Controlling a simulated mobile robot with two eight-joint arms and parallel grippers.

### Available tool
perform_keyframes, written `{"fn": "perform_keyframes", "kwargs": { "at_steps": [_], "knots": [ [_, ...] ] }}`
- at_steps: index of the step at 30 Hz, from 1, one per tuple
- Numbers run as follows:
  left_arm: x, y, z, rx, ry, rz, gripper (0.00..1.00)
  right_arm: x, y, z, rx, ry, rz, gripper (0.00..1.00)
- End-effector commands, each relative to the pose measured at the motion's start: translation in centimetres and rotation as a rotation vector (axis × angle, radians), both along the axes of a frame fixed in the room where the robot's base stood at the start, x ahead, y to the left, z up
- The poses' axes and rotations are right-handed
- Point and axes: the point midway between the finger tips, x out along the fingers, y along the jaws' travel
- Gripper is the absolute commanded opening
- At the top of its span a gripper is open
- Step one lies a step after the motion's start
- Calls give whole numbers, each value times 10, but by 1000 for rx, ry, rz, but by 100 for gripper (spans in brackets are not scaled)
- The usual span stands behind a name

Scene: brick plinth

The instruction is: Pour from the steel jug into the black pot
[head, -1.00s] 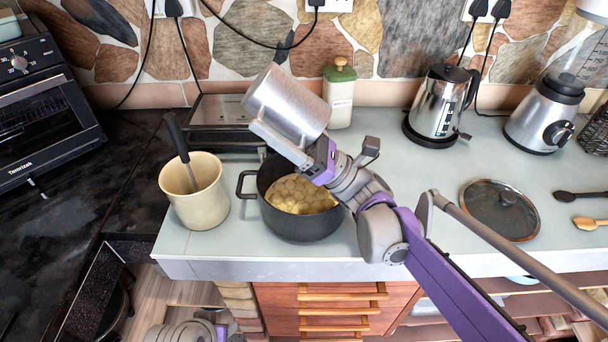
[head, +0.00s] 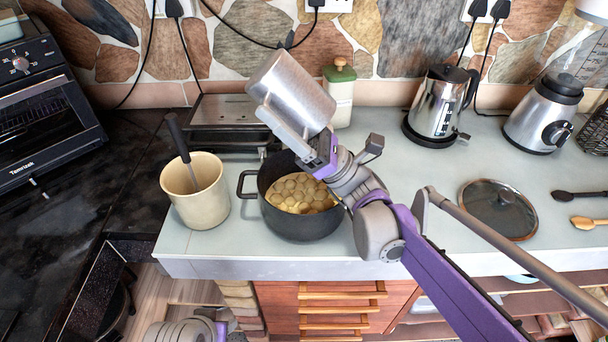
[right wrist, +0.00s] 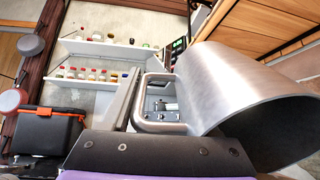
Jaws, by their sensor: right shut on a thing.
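The steel jug (head: 292,92) is tilted, above and behind the black pot. It also shows large in the right wrist view (right wrist: 235,85), with its open end toward the lower right. My right gripper (head: 310,150) is shut on the jug's handle (head: 280,128). The black pot (head: 300,226) stands upright on the pale counter, below the gripper. It holds pale yellow-brown rounded pieces (head: 298,192). No stream between jug and pot shows. The gripper and wrist cover part of the pot's back right rim. My left gripper does not show.
A cream crock (head: 200,205) with a dark-handled utensil stands left of the pot. A kettle (head: 437,105), blender (head: 545,115) and glass lid (head: 497,208) are to the right. Free counter lies between pot and lid.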

Motion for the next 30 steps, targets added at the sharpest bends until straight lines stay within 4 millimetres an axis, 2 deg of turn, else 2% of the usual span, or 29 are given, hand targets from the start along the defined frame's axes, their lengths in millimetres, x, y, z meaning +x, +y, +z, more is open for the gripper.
{"fn": "perform_keyframes", "kwargs": {
  "at_steps": [15, 30],
  "knots": [
    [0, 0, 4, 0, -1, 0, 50, 0, -5, 13, 57, -6, 0, 0],
    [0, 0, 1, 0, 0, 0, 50, -1, -10, 13, 106, -12, 0, 0]
  ]
}}
